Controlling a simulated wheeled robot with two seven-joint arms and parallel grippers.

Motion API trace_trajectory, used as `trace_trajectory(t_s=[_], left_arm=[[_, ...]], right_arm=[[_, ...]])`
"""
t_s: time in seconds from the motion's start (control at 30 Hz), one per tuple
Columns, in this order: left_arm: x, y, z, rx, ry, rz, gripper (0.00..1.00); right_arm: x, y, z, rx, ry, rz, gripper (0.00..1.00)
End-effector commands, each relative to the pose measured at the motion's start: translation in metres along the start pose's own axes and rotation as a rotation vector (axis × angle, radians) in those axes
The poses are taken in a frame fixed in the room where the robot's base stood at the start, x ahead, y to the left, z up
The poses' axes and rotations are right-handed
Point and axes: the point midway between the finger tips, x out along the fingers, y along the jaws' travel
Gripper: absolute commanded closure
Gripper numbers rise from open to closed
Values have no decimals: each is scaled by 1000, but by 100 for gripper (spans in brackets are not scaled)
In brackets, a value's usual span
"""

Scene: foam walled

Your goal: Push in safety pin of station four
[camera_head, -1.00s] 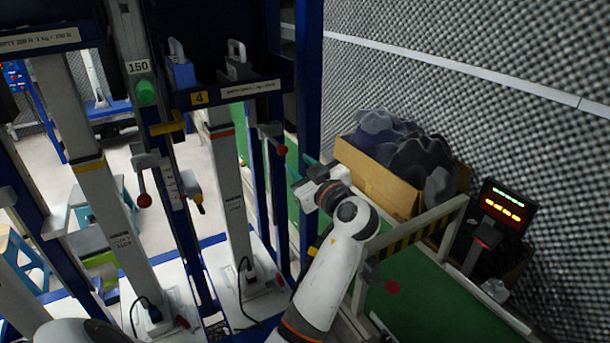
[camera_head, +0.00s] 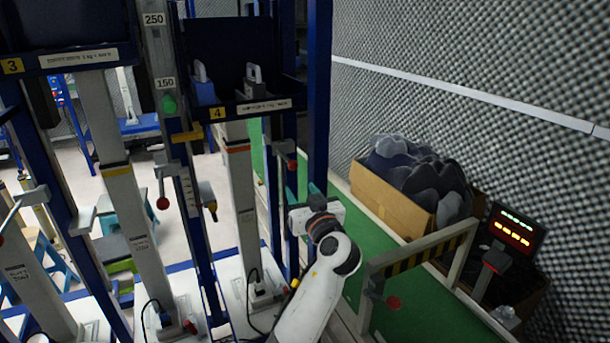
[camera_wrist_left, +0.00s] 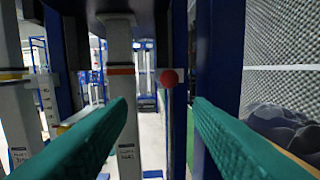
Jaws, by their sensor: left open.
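Station four's column carries a blue tray with the number 4 label (camera_head: 217,113). A red ball knob (camera_head: 292,165), which looks like its safety pin, sits on a grey bracket on the right side of the column. In the left wrist view the red knob (camera_wrist_left: 168,78) appears between the finger lines, slightly above the tips and beyond them. My left gripper (camera_head: 304,192) is just below and right of the knob in the head view, its teal fingers (camera_wrist_left: 160,102) open and empty. The fingers look apart from the knob. My right gripper is not in view.
Blue uprights (camera_head: 317,100) stand close by my left gripper. Another red knob (camera_head: 162,203) hangs on the neighbouring station. A cardboard box of dark foam pieces (camera_head: 395,205), a yellow-black striped barrier (camera_head: 425,257) and a lit display (camera_head: 513,230) are at the right. A foam wall stands behind.

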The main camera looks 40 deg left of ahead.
Motion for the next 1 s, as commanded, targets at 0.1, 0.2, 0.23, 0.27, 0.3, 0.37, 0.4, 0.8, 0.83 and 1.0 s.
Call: trace_trajectory(t_s=[0.1,0.2,0.23,0.27,0.3,0.37,0.4,0.8,0.83,1.0], left_arm=[[26,36,-12,369,-113,-116,54],[34,54,-13,672,-233,-234,54],[34,56,-13,753,-271,-268,54],[34,58,-11,829,-309,-300,54],[32,60,-10,921,-359,-340,54],[28,61,-8,1033,-428,-392,54],[26,61,-7,1090,-466,-420,54],[40,41,1,1216,-562,-478,54],[44,38,3,1216,-562,-476,54],[70,18,7,1214,-559,-475,54]], right_arm=[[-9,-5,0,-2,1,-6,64],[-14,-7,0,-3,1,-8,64],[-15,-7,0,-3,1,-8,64],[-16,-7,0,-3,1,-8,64],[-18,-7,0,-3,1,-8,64],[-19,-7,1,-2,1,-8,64],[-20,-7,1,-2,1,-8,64],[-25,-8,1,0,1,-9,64],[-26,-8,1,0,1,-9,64],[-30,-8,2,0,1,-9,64]])
